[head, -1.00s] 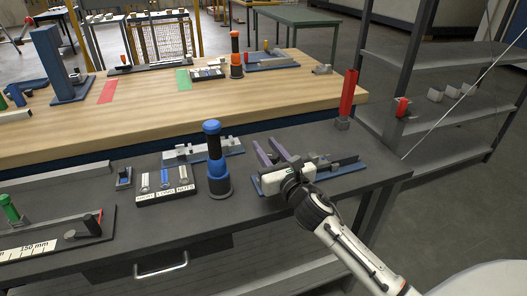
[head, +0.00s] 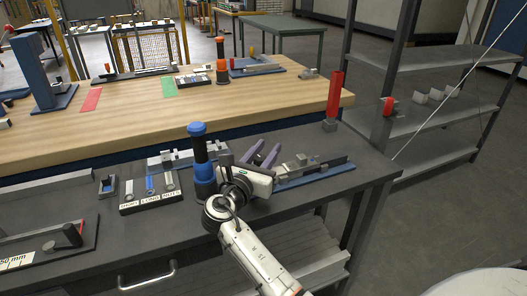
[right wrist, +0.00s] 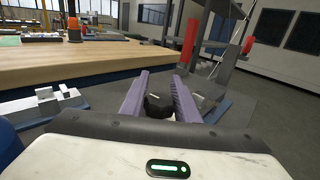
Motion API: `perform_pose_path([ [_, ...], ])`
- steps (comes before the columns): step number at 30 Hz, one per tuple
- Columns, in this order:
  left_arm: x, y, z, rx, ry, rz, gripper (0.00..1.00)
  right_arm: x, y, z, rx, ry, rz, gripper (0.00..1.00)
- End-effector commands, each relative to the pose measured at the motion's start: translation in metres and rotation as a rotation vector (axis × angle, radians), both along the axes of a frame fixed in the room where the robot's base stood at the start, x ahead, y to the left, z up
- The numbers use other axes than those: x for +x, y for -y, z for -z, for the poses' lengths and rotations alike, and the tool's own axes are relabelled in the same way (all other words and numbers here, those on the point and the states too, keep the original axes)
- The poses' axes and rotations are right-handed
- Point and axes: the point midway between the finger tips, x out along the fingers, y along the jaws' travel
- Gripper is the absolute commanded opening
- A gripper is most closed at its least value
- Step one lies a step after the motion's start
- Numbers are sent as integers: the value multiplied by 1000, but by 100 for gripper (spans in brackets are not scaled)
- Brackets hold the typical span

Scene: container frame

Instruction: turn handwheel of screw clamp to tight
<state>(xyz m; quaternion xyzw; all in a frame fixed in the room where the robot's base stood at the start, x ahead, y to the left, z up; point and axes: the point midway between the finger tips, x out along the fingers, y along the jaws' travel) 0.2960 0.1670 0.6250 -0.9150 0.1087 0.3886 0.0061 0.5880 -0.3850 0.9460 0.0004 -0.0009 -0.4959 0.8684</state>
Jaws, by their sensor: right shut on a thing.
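The screw clamp (head: 312,170) sits on a blue base at the right of the dark front bench. It has a grey block and a long grey rail. My right gripper (head: 264,152) is at the clamp's left end, its two purple fingers pointing away from me. In the right wrist view a dark round piece, which looks like the handwheel (right wrist: 158,106), sits between the fingers, and the gripper is shut on it. In the head view my gripper hides the handwheel, so its turn angle cannot be told. My left gripper is not in view.
A labelled parts tray (head: 152,205) lies further left. A red post (head: 334,95) stands behind the clamp. A wooden table (head: 130,120) is beyond the bench.

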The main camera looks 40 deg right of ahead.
Motion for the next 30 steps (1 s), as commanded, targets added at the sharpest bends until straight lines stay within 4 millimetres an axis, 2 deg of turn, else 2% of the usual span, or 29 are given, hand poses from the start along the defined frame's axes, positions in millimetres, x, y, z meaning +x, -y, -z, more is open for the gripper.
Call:
perform_pose_path([
  [9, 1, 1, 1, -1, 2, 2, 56, -3, 2, 0, 0, -2, 101, 6],
  [24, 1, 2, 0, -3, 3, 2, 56, -4, 3, 1, 0, -4, 115, 6],
  [25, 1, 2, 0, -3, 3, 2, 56, -4, 3, 1, 0, -4, 115, 33],
  [27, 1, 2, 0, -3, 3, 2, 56, -4, 3, 1, 0, -4, 115, 45],
  [30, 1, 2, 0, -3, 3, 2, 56, -4, 3, 1, 0, -4, 115, 47],
])
